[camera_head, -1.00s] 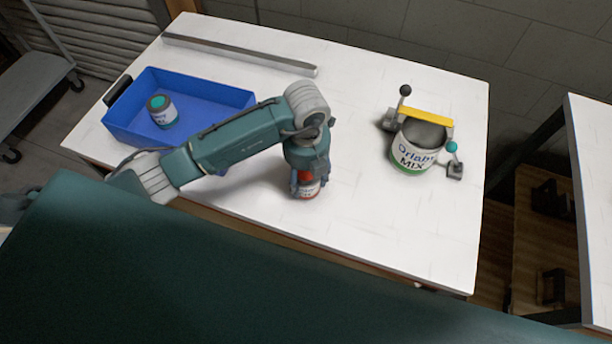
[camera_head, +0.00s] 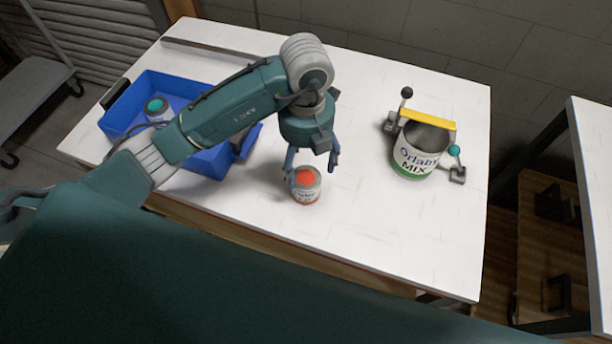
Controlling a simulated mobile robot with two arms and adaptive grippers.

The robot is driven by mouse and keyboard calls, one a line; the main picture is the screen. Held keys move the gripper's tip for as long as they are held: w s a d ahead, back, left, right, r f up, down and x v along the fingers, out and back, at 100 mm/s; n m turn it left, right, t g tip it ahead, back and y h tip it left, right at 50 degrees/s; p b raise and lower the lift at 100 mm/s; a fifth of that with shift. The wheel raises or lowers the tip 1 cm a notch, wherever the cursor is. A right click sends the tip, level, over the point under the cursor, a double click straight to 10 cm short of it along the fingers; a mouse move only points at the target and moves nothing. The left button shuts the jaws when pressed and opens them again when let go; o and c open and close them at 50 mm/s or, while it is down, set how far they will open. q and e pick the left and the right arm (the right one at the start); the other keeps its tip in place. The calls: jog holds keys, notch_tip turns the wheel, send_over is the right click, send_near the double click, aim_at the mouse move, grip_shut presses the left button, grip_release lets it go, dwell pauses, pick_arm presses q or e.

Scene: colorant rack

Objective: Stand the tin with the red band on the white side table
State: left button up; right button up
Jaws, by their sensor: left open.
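The tin with the red band (camera_head: 306,190) stands upright on the white work table (camera_head: 400,249), near its front edge. Its round red top shows. My left gripper (camera_head: 311,170) is open just above the tin. One finger comes down at the tin's left side and the other is up to its right; I cannot tell whether either touches it. A second white table top (camera_head: 598,190) shows at the right edge, across a gap. My right gripper is not in view.
A blue tray (camera_head: 118,122) at the left holds a tin with a teal top (camera_head: 157,108). A large mix can (camera_head: 414,158) sits in a clamp with a yellow bar (camera_head: 428,119). A grey bar (camera_head: 205,46) lies along the back. The table's front right is clear.

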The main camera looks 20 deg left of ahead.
pick_arm(q)
notch_tip(320, 180, up, 3)
jog(key=shift+r, duration=0.2)
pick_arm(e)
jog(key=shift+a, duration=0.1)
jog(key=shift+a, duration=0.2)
pick_arm(q)
jog(key=shift+s, duration=0.1)
